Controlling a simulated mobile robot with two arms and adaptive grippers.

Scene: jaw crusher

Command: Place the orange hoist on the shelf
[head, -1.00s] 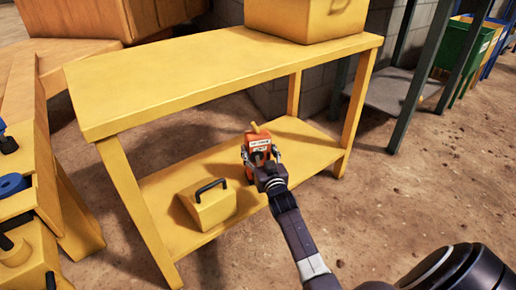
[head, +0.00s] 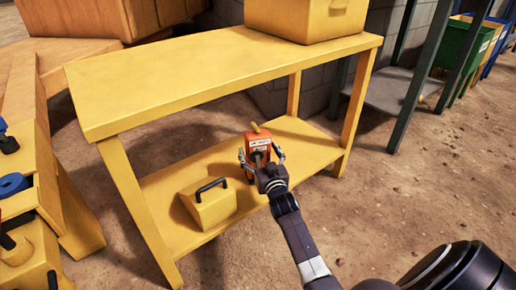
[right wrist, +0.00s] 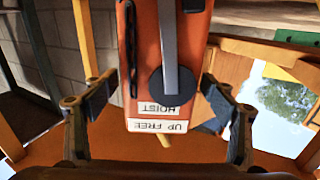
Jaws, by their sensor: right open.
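The orange hoist (head: 257,147) stands upright on the lower shelf (head: 165,207) of the yellow table. It has white labels, and in the right wrist view the hoist (right wrist: 190,60) fills the upper middle, with its lettering upside down. My right gripper (head: 262,162) is directly in front of it. In the right wrist view the fingers of this gripper (right wrist: 160,105) are open, one on each side of the hoist, with a gap showing on both sides. My left gripper is not in view.
A yellow box with a black handle (head: 209,203) sits on the lower shelf, left of the hoist. The yellow tabletop (head: 200,75) overhangs the shelf, with a large yellow box (head: 305,18) on it. A yellow leg (head: 357,110) stands to the right. Open dirt floor lies in front.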

